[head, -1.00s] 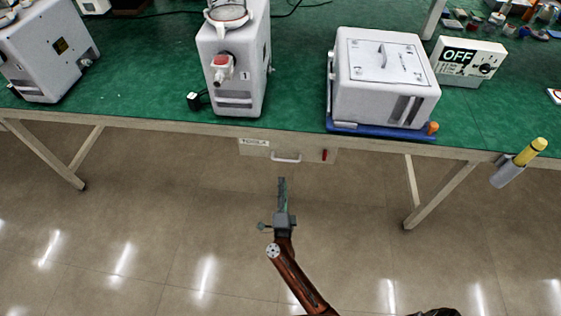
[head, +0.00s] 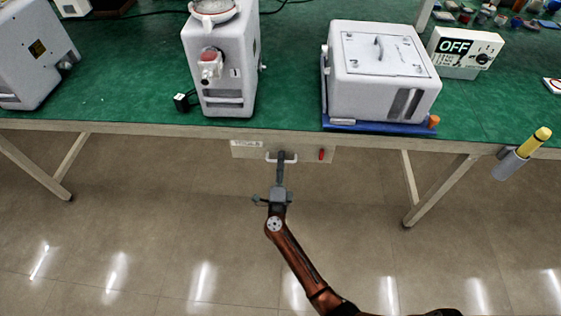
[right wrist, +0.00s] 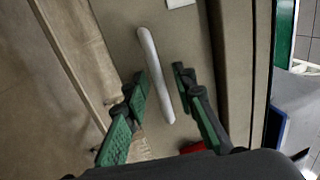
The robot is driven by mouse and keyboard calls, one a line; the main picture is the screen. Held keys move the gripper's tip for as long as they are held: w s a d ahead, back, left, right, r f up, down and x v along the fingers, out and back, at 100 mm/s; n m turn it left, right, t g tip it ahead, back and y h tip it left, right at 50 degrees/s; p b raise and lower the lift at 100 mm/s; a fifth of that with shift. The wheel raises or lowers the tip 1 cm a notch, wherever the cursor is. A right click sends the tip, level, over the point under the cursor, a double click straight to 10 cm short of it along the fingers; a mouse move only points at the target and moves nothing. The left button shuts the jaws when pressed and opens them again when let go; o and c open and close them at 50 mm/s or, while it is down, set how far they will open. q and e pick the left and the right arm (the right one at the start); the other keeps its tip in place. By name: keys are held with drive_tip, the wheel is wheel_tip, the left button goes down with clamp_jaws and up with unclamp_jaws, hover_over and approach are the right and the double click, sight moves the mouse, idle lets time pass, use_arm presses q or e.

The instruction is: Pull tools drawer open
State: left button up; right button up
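The tools drawer (head: 308,153) is a beige front under the green table's edge, with a white label at its left and a white bar handle (head: 272,160). The drawer looks shut. My right gripper (head: 282,156) is at the handle in the head view and hides part of it. In the right wrist view the handle (right wrist: 154,75) runs between the two green-padded fingers of my right gripper (right wrist: 160,93). The fingers are open, with a gap on each side of the bar. My left gripper is in neither view.
A red item (head: 321,154) sits on the drawer front, right of the handle. On the table (head: 290,60) stand a white pump (head: 223,75), a white box unit (head: 380,75) on a blue tray and an OFF sign (head: 463,50). Floor below is clear.

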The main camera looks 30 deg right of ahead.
clamp_jaws()
idle(0.7)
